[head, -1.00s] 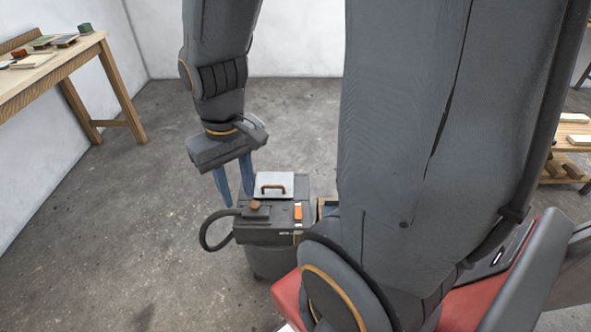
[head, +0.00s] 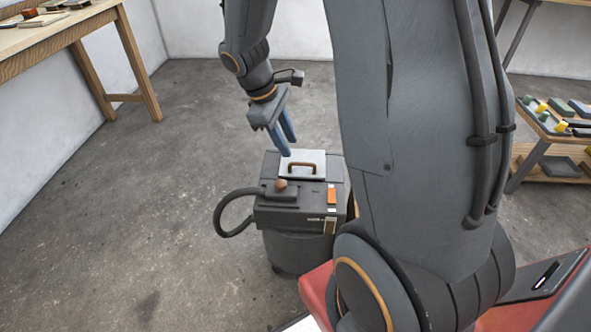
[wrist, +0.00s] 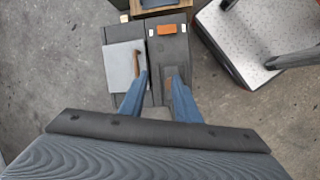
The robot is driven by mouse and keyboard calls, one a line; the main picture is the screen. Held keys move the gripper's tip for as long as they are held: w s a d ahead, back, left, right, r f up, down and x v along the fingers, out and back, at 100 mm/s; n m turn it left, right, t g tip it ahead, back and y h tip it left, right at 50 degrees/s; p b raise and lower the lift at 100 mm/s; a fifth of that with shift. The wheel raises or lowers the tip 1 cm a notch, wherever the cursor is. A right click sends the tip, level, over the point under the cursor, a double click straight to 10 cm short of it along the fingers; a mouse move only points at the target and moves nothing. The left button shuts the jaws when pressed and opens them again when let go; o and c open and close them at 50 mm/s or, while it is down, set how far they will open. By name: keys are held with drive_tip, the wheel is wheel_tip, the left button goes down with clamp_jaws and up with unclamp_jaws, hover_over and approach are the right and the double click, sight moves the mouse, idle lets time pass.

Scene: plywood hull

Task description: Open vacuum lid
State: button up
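The vacuum (head: 275,215) is a dark grey box on a round drum. Its pale lid (head: 316,158) lies flat on top, with a brown handle (head: 303,164) near its front edge. My gripper (head: 288,146) is above the vacuum, with its blue fingers pointing down at the lid's left rear corner in the head view. In the wrist view, the fingers (wrist: 155,85) are apart with nothing between them. The left finger overlaps one end of the handle (wrist: 125,60) there; I cannot tell whether they touch. The lid also shows there (wrist: 118,75).
A black hose (head: 222,212) loops from the vacuum's left side, near a brown knob (head: 281,184). An orange switch (head: 331,195) is on the vacuum's right. A workbench (head: 70,38) stands at left and a shelf (head: 550,160) at right. The floor left of the vacuum is clear.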

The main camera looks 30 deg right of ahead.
sight(298, 165)
drive_tip(key=w+d+f+n+b, duration=0.1)
drive_tip(key=d+f, duration=0.1)
drive_tip(key=f, duration=0.2)
drive_tip(key=w+d+f+h+b, duration=0.1)
drive_tip(key=w+d+f+b, duration=0.1)
drive_tip(key=f, duration=0.3)
drive_tip(key=w+d+f+n+b, duration=0.1)
drive_tip(key=w+d+f+b, duration=0.1)
drive_tip(key=d+f, duration=0.1)
drive_tip(key=shift+w+f+n, duration=0.15)
drive_tip(key=shift+f+n, duration=0.15)
drive_tip(key=shift+f, duration=0.45)
drive_tip(key=shift+a, duration=0.1)
clamp_jaws()
